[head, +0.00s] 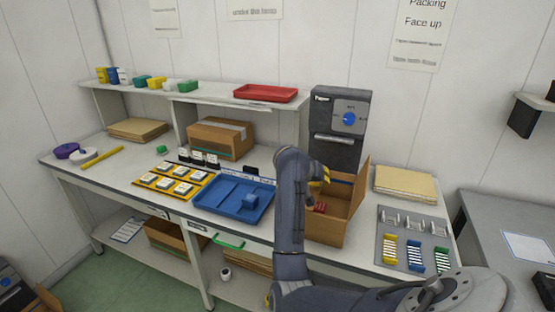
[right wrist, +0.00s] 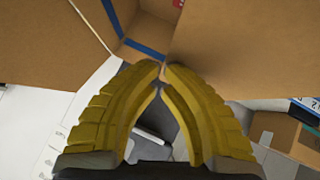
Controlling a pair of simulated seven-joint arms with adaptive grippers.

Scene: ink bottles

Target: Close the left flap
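An open brown cardboard box (head: 324,231) stands on the bench, right of centre in the head view. One flap (head: 359,187) stands up on its right side. The box's left side is mostly hidden behind my right arm. My right gripper (head: 318,183) has yellow fingers and is over the box, partly hidden by the arm. In the right wrist view, the fingertips of the right gripper (right wrist: 162,70) meet with nothing seen between them. They are close to cardboard panels (right wrist: 235,50); I cannot tell whether they touch. My left gripper is out of view.

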